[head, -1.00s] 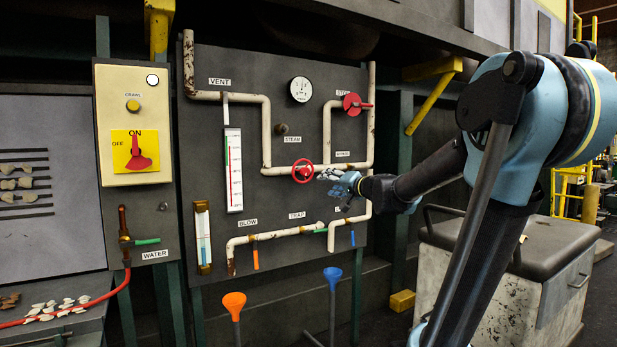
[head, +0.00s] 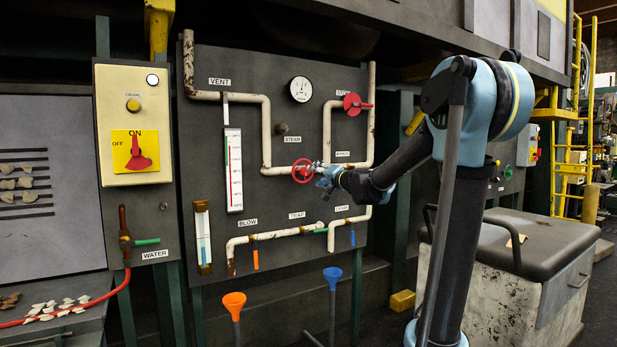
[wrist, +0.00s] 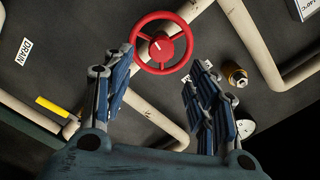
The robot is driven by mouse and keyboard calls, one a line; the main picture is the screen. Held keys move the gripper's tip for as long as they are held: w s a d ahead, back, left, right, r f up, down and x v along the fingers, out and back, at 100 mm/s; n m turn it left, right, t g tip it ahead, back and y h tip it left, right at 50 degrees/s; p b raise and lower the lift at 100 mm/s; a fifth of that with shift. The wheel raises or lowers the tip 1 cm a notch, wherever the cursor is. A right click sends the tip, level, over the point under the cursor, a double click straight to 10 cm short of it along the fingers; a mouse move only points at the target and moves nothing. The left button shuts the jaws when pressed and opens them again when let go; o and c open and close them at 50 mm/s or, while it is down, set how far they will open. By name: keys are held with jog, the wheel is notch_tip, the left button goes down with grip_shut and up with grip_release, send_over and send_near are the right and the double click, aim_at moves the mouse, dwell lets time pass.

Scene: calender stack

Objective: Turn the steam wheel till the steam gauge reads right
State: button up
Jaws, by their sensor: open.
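The red spoked wheel (head: 302,171) sits on the pipe in the middle of the dark panel. It shows whole in the wrist view (wrist: 185,28), just beyond my fingertips. My gripper (head: 324,170) is open and empty, close to the wheel's right side in the head view. In the wrist view the fingers (wrist: 160,70) are spread, with the wheel ahead of the gap between them. I cannot tell whether they touch it. A round white gauge (head: 300,89) is above the wheel; its reading is too small to make out. A STEAM label (head: 293,139) lies between them.
A brass knob (wrist: 235,74) sticks out near the right finger. A red-handled valve (head: 353,104) is up to the right. Pale pipes (head: 266,130) run around the wheel.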

aim_at(307, 172)
jog(key=x, duration=0.8)
jog(key=shift+w+a, duration=0.1)
jog(key=c, duration=1.1)
